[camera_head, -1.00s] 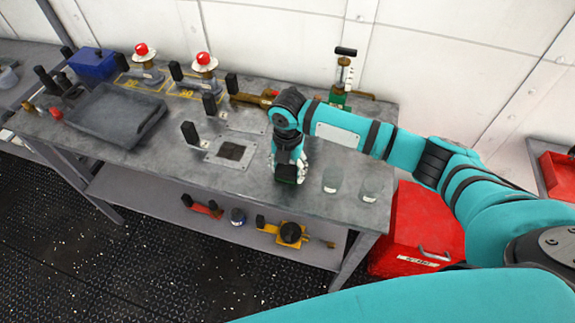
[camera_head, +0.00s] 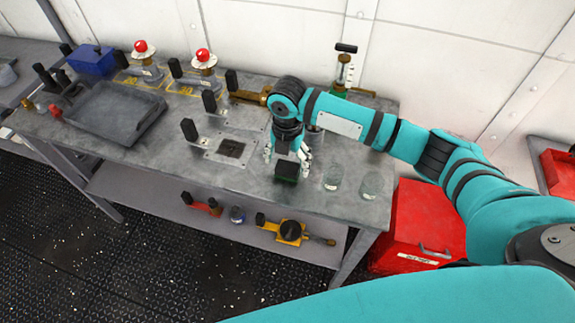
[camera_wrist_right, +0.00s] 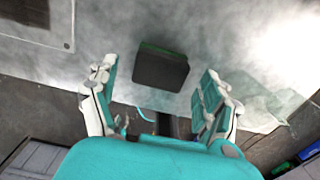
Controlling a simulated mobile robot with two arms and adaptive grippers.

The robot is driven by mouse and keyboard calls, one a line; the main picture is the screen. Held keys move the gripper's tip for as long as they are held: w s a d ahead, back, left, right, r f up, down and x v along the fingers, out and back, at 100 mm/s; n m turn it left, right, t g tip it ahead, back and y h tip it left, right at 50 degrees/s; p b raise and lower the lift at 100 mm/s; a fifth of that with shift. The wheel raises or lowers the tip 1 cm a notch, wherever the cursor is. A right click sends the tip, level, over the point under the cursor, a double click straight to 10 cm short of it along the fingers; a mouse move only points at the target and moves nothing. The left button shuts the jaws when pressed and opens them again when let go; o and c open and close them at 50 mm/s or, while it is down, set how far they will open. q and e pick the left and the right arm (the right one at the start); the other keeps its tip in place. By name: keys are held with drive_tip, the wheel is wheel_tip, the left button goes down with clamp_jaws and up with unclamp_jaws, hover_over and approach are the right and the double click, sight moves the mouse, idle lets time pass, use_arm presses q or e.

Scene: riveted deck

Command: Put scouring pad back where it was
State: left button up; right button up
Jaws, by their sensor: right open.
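The scouring pad, a dark block with a green edge (camera_head: 286,171), lies on the grey metal bench (camera_head: 170,160) near its front edge. In the right wrist view the pad (camera_wrist_right: 161,69) lies flat on the bench top, ahead of and between the fingers. My right gripper (camera_head: 288,154) is open, just above and behind the pad. In the right wrist view its fingers (camera_wrist_right: 158,88) are spread wide with nothing between them, apart from the pad. My left gripper is not in view.
Two clear glasses (camera_head: 333,177) (camera_head: 371,185) stand right of the pad. A plate with a dark square (camera_head: 231,149) lies to its left, a grey tray (camera_head: 115,112) further left. A green and brass device (camera_head: 341,80) stands behind. A red box (camera_head: 420,225) is beside the bench.

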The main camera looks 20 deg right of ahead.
sight(287, 166)
wheel_tip(287, 166, up, 10)
drive_tip(key=b, duration=0.1)
drive_tip(key=shift+b, duration=0.3)
